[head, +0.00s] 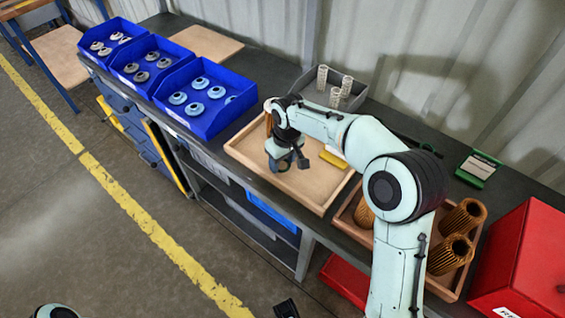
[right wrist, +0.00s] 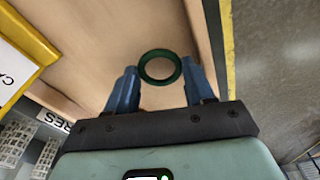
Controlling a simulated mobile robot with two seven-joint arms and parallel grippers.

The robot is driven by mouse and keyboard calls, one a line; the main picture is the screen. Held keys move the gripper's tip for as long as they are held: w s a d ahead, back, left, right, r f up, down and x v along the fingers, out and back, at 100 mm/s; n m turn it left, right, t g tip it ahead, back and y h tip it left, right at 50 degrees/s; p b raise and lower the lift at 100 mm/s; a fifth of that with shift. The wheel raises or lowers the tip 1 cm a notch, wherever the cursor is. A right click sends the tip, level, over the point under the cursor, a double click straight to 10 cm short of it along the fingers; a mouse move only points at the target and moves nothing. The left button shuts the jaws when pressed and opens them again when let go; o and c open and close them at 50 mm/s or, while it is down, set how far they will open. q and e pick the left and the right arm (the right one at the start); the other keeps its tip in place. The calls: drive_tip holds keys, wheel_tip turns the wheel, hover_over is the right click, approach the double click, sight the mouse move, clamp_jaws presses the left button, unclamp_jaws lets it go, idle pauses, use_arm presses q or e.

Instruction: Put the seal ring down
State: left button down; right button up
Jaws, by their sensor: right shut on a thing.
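The dark green seal ring (right wrist: 143,68) is between the blue fingers of my right gripper (right wrist: 160,68) in the right wrist view. The fingers are shut on its outer sides, and its open hole faces the camera. In the head view my right gripper (head: 287,163) points down over the wooden tray (head: 314,196). The ring is not clearly visible there. The tray's bare floor shows behind the ring in the right wrist view; I cannot tell how large the gap is. My left gripper is not clearly in view; only bits of my body show at the bottom edge.
A yellow item (head: 333,159) lies at the tray's right side. A grey bin (head: 350,100) with pale cylinders stands behind. Brown cartridges (head: 452,250) stand in another wooden tray at right, beside a red box (head: 525,262). Blue bins (head: 207,122) with small parts stand left.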

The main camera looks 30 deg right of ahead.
drive_tip(key=shift+f, duration=0.6)
drive_tip(key=shift+f, duration=0.1)
drive_tip(key=o, duration=0.7)
drive_tip(key=shift+r, duration=0.25)
drive_tip(key=r, duration=0.4)
drive_tip(key=s+r+p, duration=0.1)
drive_tip(key=r, duration=0.2)
drive_tip(key=r+p, duration=0.1)
drive_tip(key=r, duration=0.3)
drive_tip(key=shift+s+d+r, duration=0.15)
drive_tip(key=shift+s+r, duration=0.05)
drive_tip(key=shift+r, duration=0.15)
